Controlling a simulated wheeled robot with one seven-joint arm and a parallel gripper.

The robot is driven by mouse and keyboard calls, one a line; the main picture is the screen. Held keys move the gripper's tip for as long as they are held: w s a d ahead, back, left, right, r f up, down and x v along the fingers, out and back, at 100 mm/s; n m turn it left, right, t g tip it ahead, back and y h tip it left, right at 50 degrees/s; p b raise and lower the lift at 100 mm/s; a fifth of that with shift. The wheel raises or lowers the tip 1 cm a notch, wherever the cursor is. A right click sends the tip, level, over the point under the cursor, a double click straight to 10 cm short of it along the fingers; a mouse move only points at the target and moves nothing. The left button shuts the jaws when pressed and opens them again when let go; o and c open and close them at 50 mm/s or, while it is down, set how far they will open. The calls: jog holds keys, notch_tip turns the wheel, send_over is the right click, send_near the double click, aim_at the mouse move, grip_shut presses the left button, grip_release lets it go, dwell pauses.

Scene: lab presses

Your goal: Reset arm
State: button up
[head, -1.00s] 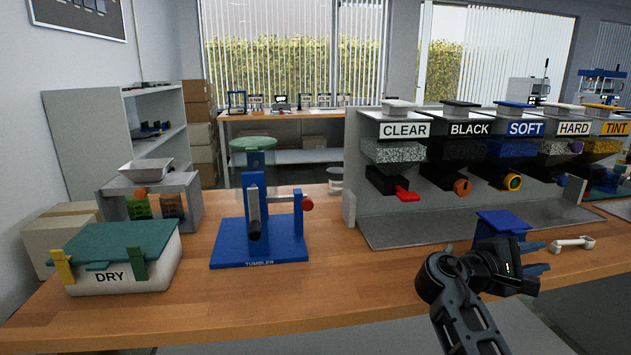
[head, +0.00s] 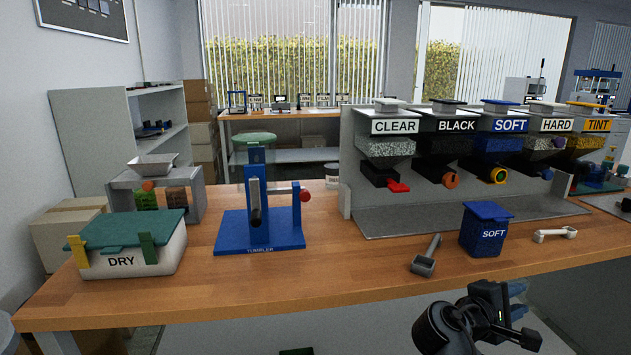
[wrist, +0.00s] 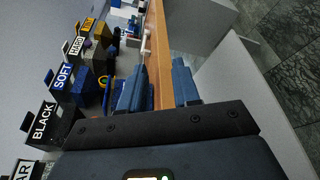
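My gripper (head: 518,300) is low at the right in the head view, in front of the bench's front edge and below the bench top. Its blue fingers stand apart with nothing seen between them; the gap also shows in the wrist view (wrist: 160,85). A blue lidded bin marked SOFT (head: 485,232) stands upright on the bench behind my gripper, apart from it. A grey scoop (head: 426,258) lies left of the bin. A white-handled piece (head: 556,235) lies to its right.
The dispenser rack (head: 350,165) with CLEAR, BLACK, SOFT, HARD and TINT hoppers stands behind the bin. The bench front (head: 330,275) is clear.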

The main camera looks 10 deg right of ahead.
jog(key=s+a+f+t+y, duration=0.2)
jog(key=s+a+f+y, duration=0.2)
jog(key=s+a+f, duration=0.4)
jog(key=s+a+f+t+y, duration=0.35)
jog(key=s+f, duration=0.25)
jog(key=f, duration=0.3)
jog(key=s+a+f+y, duration=0.1)
jog(key=s+a+y, duration=0.3)
jog(key=s+a, duration=0.3)
jog(key=s+a+r+m+t+y, duration=0.1)
jog(key=s+a+r+m, duration=0.1)
jog(key=s, duration=0.4)
jog(key=s+a+r+m+t+y, duration=0.1)
jog(key=s+r+y, duration=0.1)
jog(key=s, duration=0.4)
jog(key=s+r+m+t+y, duration=0.1)
jog(key=s+r+m, duration=0.4)
jog(key=s+r, duration=0.6)
notch_tip(320, 180, up, 4)
jog(key=shift+a+f+m+t, duration=0.25)
jog(key=shift+m+t, duration=0.15)
jog(key=shift+t, duration=0.35)
